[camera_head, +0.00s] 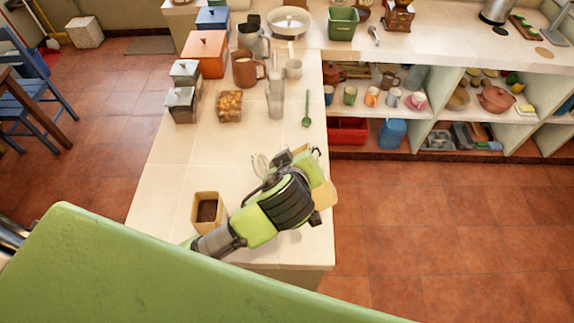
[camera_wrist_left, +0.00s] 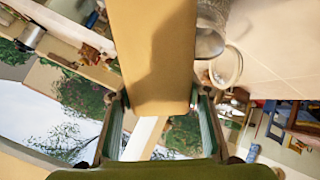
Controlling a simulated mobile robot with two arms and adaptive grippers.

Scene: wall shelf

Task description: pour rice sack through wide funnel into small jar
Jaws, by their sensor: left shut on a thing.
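My left gripper (camera_head: 305,172) reaches over the counter and is shut on a tan, box-like sack (camera_head: 324,194). In the left wrist view the sack (camera_wrist_left: 155,55) stands out large between the fingers of my left gripper (camera_wrist_left: 157,118). Its mouth and contents are hidden. A clear glass piece (camera_head: 262,164) stands on the counter just behind the gripper, partly covered by it. In the left wrist view glassware (camera_wrist_left: 209,40) with a pale loop shows beside the sack. I cannot tell which part is funnel or jar. My right gripper is not in view.
An open tan container (camera_head: 208,211) with dark brown contents stands left of the arm. A green spoon (camera_head: 307,108), clear glasses (camera_head: 275,98), a jar of brown pieces (camera_head: 229,106) and a brown mug (camera_head: 246,69) stand farther back. The counter's right edge is close to the gripper.

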